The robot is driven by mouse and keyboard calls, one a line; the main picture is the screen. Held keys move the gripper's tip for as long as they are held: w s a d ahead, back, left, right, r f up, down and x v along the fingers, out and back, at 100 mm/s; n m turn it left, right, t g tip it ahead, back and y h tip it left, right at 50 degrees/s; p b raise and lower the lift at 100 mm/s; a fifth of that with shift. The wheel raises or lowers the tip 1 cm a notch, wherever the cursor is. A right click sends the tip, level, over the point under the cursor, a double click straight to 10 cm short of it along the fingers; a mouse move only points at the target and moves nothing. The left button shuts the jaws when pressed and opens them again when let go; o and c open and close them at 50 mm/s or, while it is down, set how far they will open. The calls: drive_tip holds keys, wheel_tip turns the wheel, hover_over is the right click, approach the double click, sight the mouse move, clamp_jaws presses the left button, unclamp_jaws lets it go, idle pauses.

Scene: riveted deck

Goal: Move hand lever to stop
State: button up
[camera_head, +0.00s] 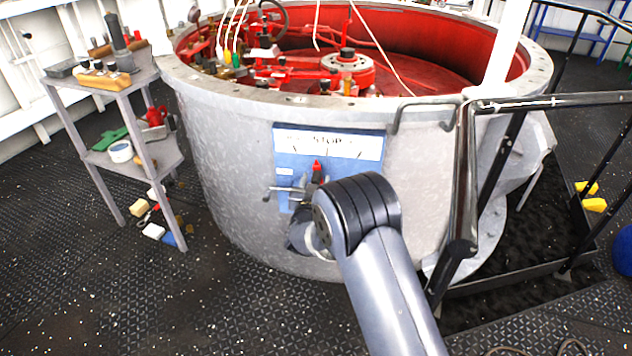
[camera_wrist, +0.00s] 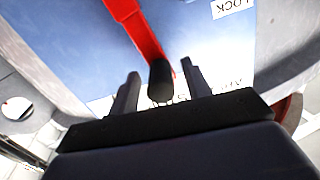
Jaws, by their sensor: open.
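The hand lever (camera_wrist: 138,28) is a red bar with a black knob (camera_wrist: 160,82) at its end, in the wrist view. In the head view its red part (camera_head: 317,166) stands near upright under the STOP lettering. It is mounted on a blue panel (camera_head: 286,149) with a white dial strip (camera_head: 350,147), on the side of the grey drum. My gripper (camera_wrist: 160,70) is open, with one finger on each side of the black knob. I see a gap at both fingers. In the head view my arm hides most of the gripper and the lower panel.
The large grey drum (camera_head: 230,140) has a red interior with machinery. A grey shelf stand (camera_head: 120,78) with tools is at left. A black handrail (camera_head: 462,180) and steps are close at right. A small grey handle (camera_head: 283,189) juts out left of the lever. Dark deck is clear in front.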

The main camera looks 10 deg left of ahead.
drive_tip(key=shift+w, duration=0.4)
clamp_jaws()
idle(0.4)
